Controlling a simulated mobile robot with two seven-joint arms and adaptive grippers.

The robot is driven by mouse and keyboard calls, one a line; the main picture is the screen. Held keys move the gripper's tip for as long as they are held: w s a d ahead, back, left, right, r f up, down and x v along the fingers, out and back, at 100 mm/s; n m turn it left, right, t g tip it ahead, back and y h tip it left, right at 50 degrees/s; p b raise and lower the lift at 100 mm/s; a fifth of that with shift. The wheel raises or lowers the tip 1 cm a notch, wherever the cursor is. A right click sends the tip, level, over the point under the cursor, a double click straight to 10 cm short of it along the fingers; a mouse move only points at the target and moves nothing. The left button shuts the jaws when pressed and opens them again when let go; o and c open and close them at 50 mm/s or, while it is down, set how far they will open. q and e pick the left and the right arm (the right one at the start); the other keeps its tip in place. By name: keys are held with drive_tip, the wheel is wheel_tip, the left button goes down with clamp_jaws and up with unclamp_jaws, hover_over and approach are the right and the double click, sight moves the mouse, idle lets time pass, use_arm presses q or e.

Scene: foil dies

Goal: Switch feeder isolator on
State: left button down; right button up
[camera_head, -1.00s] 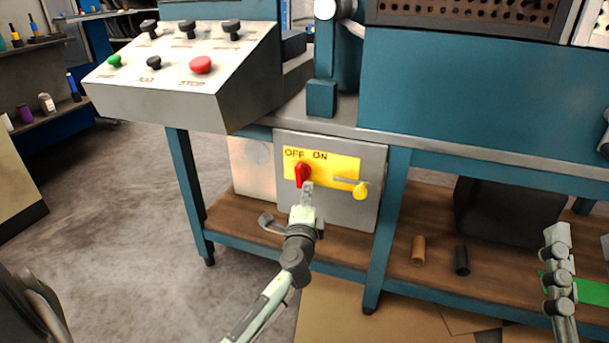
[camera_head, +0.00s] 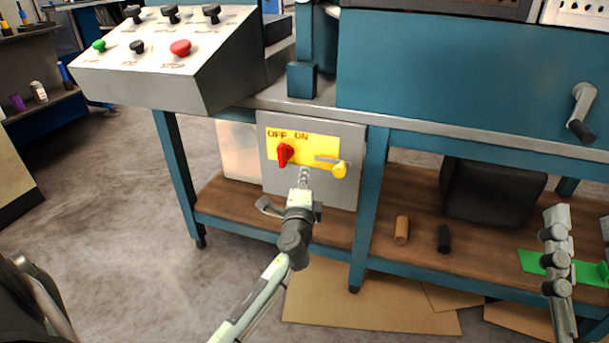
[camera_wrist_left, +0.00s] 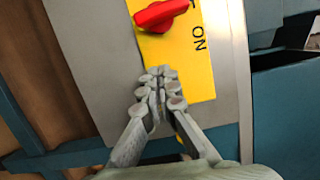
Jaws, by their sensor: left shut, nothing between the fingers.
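The red isolator knob (camera_head: 285,154) sits on a yellow plate (camera_head: 316,152) marked OFF and ON, on a grey box under the bench. Its grip stands near vertical, with its upper end by the OFF lettering. The knob also shows at the top of the left wrist view (camera_wrist_left: 160,15), with ON lettering beside it. My left gripper (camera_head: 304,173) is shut and empty, in front of the plate, below and right of the knob. Its closed fingertips (camera_wrist_left: 160,78) look apart from the knob. My right gripper (camera_head: 557,218) is at the far right; its jaws are unclear.
A yellow part (camera_head: 339,170) with a grey bar is at the plate's right. A grey lever (camera_head: 268,207) shows below the box. A control console (camera_head: 165,60) overhangs at upper left. A brown cylinder (camera_head: 402,230) and black cylinder (camera_head: 444,238) stand on the lower shelf.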

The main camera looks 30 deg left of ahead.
use_arm(q)
drive_tip(key=v, duration=0.8)
drive_tip(key=shift+s, duration=0.4)
use_arm(e)
drive_tip(key=shift+a, duration=0.3)
